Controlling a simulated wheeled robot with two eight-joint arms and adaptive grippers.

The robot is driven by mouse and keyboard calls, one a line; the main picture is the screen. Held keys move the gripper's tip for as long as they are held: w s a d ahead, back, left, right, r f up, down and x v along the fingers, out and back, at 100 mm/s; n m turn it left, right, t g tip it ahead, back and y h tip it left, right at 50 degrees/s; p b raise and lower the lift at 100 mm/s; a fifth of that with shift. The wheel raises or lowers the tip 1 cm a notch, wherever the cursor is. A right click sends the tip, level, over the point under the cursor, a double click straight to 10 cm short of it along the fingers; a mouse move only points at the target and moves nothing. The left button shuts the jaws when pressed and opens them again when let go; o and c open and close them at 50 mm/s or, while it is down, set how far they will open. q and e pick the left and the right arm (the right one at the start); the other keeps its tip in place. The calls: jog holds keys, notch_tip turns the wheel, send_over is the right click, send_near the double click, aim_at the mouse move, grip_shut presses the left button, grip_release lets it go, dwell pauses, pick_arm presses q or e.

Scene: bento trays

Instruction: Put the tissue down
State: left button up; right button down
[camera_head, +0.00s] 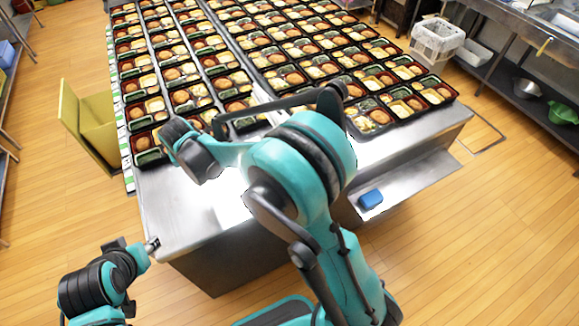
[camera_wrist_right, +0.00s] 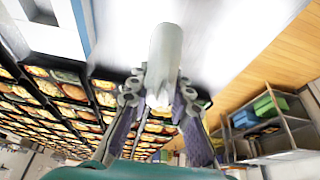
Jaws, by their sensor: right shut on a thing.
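In the right wrist view my right gripper (camera_wrist_right: 163,100) is shut on a pale, roll-shaped thing, which I take to be the tissue (camera_wrist_right: 164,55). The tissue points away from the fingers, over a bright white surface. In the head view my right arm reaches over the near part of the steel table (camera_head: 180,205), and its own links hide the gripper and the tissue. My left gripper (camera_head: 152,244) is at the lower left, by the table's near left corner. Its fingers are too small to tell whether they are open or shut.
Rows of filled bento trays (camera_head: 300,50) cover the back of the table. The table's near left part is bare, with bright glare. A blue object (camera_head: 370,199) lies on the lower shelf.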

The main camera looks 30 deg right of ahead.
jog(key=d+f+b, duration=0.1)
jog(key=d, duration=0.5)
jog(key=d+f+b, duration=0.1)
jog(key=d, duration=0.6)
jog(key=d+f+b, duration=0.1)
jog(key=d, duration=0.5)
jog(key=shift+w+d+f, duration=0.25)
jog(key=shift+w, duration=0.1)
notch_tip(320, 180, down, 3)
jog(key=shift+d+f+b, duration=0.15)
jog(key=shift+f+b, duration=0.05)
jog(key=shift+b, duration=0.4)
jog(key=shift+d+f, duration=0.1)
jog(key=shift+f, duration=0.05)
